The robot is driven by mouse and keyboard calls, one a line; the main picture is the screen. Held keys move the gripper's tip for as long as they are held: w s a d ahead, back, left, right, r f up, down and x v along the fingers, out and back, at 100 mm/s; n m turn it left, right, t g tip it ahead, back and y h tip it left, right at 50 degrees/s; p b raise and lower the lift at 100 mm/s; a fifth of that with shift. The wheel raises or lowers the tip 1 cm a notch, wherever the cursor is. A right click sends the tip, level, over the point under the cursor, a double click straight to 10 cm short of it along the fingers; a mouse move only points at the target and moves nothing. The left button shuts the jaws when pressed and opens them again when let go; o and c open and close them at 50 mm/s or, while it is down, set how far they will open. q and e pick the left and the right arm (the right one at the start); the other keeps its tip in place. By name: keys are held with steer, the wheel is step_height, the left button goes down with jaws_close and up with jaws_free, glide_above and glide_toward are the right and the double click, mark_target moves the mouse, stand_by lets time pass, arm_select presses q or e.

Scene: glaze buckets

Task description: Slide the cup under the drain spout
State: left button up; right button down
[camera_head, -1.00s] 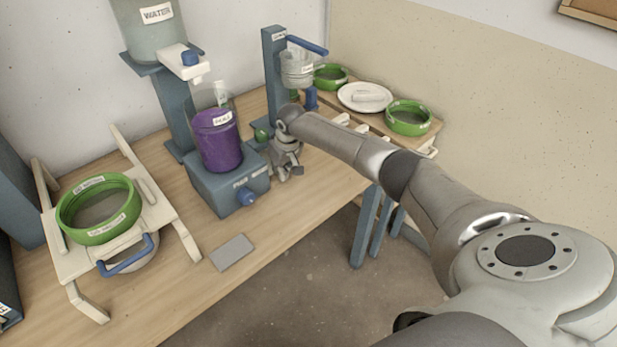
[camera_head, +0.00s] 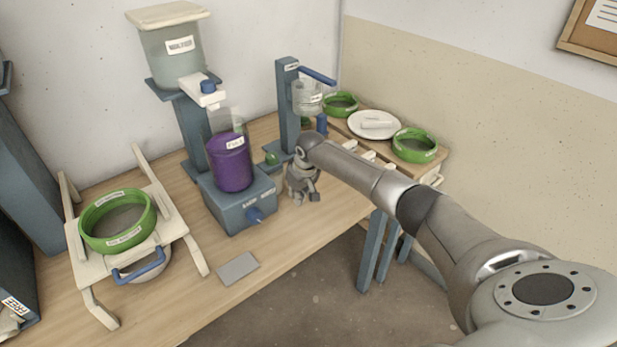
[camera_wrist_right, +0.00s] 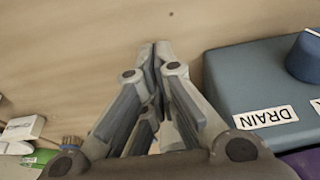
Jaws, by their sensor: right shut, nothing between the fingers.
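In the right wrist view, a blue-grey block with a DRAIN label (camera_wrist_right: 265,117) and a round blue knob (camera_wrist_right: 305,57) is at the right. I cannot make out a drain spout or a cup beneath it. My right gripper (camera_head: 303,195) is low over the table, just right of the base. Its fingers (camera_wrist_right: 155,50) are shut and empty. A small pale patch behind them is too hidden to identify. My left gripper is out of view.
A WATER tank (camera_head: 172,55) stands behind the jar. A lever stand (camera_head: 288,105) holds a clear container (camera_head: 307,97) behind my gripper. Green sieves (camera_head: 117,222) (camera_head: 415,145) and a white plate (camera_head: 374,124) stand at the sides. A grey tile (camera_head: 238,268) lies near the front edge.

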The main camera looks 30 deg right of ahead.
steer(key=shift+v, duration=1.2)
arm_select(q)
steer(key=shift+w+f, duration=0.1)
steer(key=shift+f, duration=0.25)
arm_select(e)
steer(key=v, duration=0.5)
steer(key=shift+w+r, duration=0.25)
steer(key=c, duration=2.2)
jaws_free()
